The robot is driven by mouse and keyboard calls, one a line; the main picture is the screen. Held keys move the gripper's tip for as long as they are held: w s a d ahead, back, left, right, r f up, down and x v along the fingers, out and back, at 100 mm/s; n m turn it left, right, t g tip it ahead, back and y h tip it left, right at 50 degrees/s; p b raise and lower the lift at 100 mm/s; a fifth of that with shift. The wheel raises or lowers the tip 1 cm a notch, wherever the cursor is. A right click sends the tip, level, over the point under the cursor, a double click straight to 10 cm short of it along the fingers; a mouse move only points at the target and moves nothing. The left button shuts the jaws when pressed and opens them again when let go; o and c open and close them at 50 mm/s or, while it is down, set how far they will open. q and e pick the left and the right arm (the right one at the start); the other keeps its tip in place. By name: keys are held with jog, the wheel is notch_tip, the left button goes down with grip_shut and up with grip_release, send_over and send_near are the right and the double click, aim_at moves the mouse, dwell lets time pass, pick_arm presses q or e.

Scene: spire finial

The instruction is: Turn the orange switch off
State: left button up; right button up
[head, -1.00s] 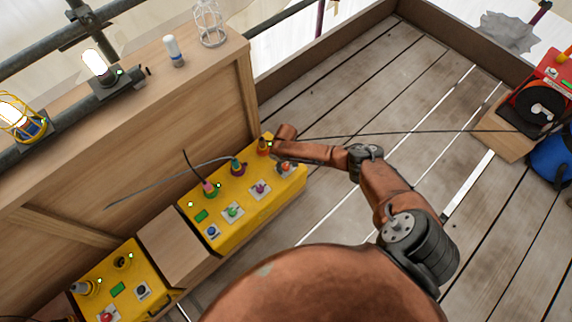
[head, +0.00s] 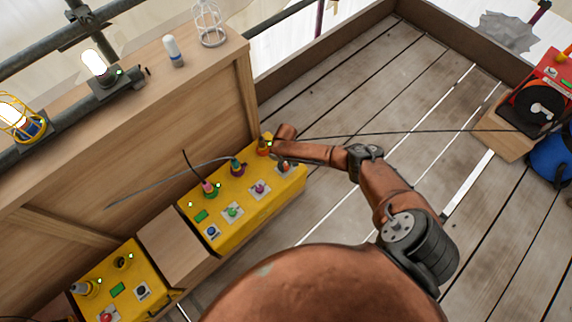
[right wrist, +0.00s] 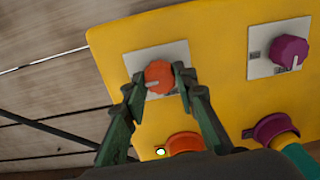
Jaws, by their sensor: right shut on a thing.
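The orange switch (right wrist: 159,73) is a round knob on a white plate on the yellow box (head: 240,222). In the right wrist view its pale pointer line lies low on its face, toward the left. My right gripper (right wrist: 158,80) has one finger on each side of the knob and is shut on it. In the head view, my right gripper (head: 284,161) is at the right end of the box and mostly covers the switch. My left gripper is in neither view.
A purple knob (right wrist: 290,51) sits beside the orange one. A second yellow box (head: 118,270) stands lower left. A wooden wall (head: 130,150) rises behind. The plank floor right is mostly clear.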

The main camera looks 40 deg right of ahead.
jog(key=n, duration=0.2)
jog(key=shift+d+n, duration=0.1)
jog(key=shift+n, duration=0.2)
jog(key=n, duration=0.3)
jog(key=shift+n, duration=0.3)
jog(key=n, duration=0.3)
jog(key=shift+n+b, duration=0.3)
jog(key=shift+n, duration=0.9)
jog(key=n, duration=0.3)
jog(key=shift+b, duration=0.3)
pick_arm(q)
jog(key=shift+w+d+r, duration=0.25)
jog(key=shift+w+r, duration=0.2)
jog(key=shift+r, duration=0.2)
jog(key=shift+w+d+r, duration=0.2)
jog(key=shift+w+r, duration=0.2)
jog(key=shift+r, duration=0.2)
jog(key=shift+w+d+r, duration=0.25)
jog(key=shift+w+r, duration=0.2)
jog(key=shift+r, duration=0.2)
pick_arm(e)
jog(key=shift+n, duration=1.4)
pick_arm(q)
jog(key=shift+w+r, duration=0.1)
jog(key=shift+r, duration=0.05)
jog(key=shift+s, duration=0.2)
